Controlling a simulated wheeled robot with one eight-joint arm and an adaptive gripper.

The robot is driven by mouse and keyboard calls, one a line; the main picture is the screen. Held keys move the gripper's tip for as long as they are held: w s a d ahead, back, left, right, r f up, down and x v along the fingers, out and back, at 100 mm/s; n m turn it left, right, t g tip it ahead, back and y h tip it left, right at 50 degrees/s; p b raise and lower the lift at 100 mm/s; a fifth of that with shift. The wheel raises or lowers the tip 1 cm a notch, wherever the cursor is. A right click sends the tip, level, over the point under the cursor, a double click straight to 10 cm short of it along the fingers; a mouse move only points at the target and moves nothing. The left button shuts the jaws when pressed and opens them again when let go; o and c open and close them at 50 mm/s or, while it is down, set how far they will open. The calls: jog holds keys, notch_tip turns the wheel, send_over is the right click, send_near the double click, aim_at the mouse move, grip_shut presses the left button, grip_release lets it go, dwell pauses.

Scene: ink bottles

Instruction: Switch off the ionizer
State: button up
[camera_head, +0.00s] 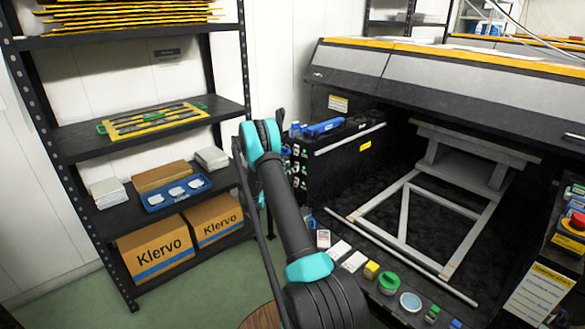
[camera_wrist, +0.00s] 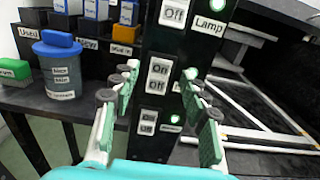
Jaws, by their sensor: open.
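The black switch panel (camera_wrist: 150,45) fills the middle of the wrist view, with white rocker switches in a column. The top switch (camera_wrist: 173,13) is labelled Lamp. A middle On/Off switch (camera_wrist: 158,76) and a lower On/Off switch (camera_wrist: 148,121) sit below it. Green lights glow beside all three. The middle label is hidden by my right finger and the lower label is too small to read, so I cannot tell which is the ionizer. My gripper (camera_wrist: 160,80) is open and empty, its green-padded fingers either side of the middle switch. The panel's switches (camera_head: 298,168) also show in the head view.
A blue-lidded container (camera_wrist: 62,65) and ink boxes stand left of the panel in the wrist view. The printer's white frame (camera_head: 405,215) lies to the right. A shelf (camera_head: 150,130) stands left; small items line the printer's front edge.

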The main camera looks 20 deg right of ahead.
jog(key=shift+x, duration=0.9)
grip_shut()
